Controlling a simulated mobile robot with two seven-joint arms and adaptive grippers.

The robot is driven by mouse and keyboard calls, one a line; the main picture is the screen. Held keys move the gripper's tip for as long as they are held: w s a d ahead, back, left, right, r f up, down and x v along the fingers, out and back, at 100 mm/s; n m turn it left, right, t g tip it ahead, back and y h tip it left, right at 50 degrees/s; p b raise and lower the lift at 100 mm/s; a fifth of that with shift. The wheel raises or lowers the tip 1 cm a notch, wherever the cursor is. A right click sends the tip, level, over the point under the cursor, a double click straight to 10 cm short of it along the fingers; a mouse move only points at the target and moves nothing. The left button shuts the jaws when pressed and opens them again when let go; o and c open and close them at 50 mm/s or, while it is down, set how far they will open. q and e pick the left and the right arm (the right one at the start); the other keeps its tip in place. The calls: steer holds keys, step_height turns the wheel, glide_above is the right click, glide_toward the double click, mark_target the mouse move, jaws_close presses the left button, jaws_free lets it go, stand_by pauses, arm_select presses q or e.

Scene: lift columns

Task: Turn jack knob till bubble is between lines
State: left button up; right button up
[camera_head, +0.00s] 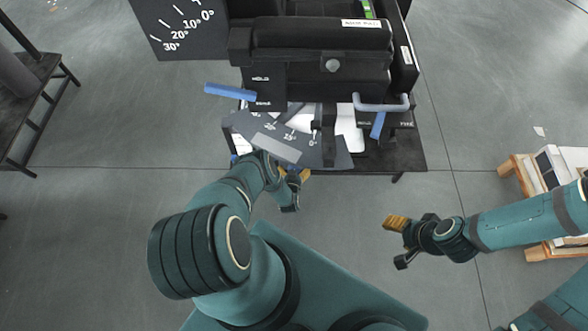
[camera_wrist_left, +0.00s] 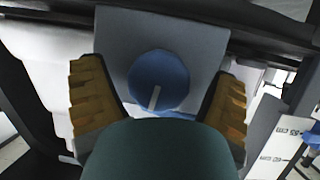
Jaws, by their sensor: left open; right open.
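In the left wrist view, a round blue knob (camera_wrist_left: 158,78) with a pale line on its face sits on a grey plate (camera_wrist_left: 205,28). My left gripper (camera_wrist_left: 158,92) is open, with one orange finger on each side of the knob; I cannot tell whether they touch it. In the head view, my left gripper (camera_head: 292,184) is at the near side of the black machine (camera_head: 320,72), and I cannot make out the knob there. A green level vial (camera_head: 367,9) shows at the top; its bubble is too small to read. My right gripper (camera_head: 398,241) is open and empty, away from the machine.
The machine has a blue lever (camera_head: 230,91) at left, another blue handle (camera_head: 377,126) and a grey bar handle (camera_head: 381,105) at right. An angle-scale board (camera_head: 180,45) stands upper left. A dark table (camera_head: 35,95) is at left, a wooden rack (camera_head: 512,168) at right.

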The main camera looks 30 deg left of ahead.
mark_target(294, 167)
arm_select(q)
steer(key=shift+r, duration=0.1)
steer(key=shift+r, duration=4.95)
